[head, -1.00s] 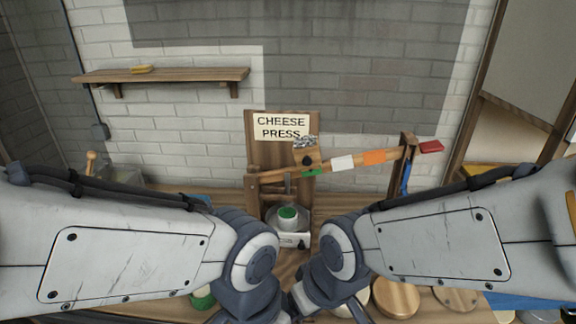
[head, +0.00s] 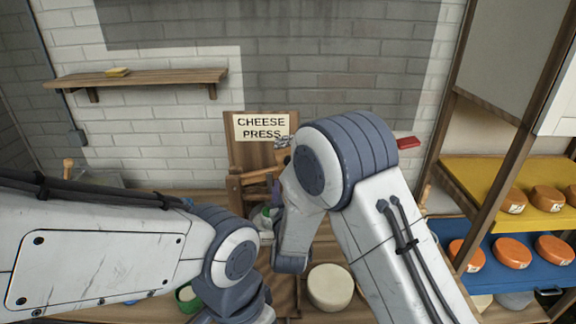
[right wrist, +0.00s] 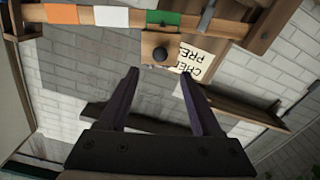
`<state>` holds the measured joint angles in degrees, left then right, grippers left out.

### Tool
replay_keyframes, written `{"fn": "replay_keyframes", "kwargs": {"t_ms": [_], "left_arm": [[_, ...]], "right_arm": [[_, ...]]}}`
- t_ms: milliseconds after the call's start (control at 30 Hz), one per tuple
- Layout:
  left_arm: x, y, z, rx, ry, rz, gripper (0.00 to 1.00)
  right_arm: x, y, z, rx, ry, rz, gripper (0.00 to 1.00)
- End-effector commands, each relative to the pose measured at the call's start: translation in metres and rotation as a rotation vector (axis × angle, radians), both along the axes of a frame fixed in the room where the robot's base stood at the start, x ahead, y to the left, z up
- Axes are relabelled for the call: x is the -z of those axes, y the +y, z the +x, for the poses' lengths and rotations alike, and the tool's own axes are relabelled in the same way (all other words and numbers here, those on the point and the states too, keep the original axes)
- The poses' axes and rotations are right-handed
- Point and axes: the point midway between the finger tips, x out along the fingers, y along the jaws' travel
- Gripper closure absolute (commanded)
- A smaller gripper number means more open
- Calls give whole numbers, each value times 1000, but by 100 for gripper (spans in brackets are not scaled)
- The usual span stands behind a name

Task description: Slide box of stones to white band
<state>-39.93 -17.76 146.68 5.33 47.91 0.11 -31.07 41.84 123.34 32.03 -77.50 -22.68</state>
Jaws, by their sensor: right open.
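The box of stones (right wrist: 150,42) is a small wooden box with a dark round knob, seen in the right wrist view at the lever beam's green band (right wrist: 162,18). In the head view only a bit of its grey stones (head: 282,141) shows beside my right arm. The white band (right wrist: 111,16) is left of the green one in the wrist view, with the orange band (right wrist: 62,13) beyond it. My right gripper (right wrist: 160,74) is open and empty, its fingertips pointing at the box and apart from it. My left gripper is out of view below the head picture.
The cheese press (head: 255,155) stands against the brick wall, and my right arm hides most of its beam. The beam's red end (head: 408,143) shows at right. A pale round cheese (head: 330,287) lies on the counter. A shelf rack (head: 495,225) with orange cheeses stands at right.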

Motion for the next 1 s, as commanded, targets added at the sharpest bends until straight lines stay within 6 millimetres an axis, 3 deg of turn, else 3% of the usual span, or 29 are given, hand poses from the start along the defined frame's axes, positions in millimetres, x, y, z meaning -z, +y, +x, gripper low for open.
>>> {"fn": "replay_keyframes", "kwargs": {"t_ms": [300,500,933,967,1000], "left_arm": [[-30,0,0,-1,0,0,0],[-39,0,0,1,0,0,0],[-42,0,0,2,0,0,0],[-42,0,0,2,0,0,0],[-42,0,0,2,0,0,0]], "right_arm": [[-4,-1,58,1,2,1,34],[-3,0,85,-1,1,2,34],[0,0,95,-1,2,1,34],[0,0,95,-2,3,1,38],[0,0,95,-2,3,1,54]]}}
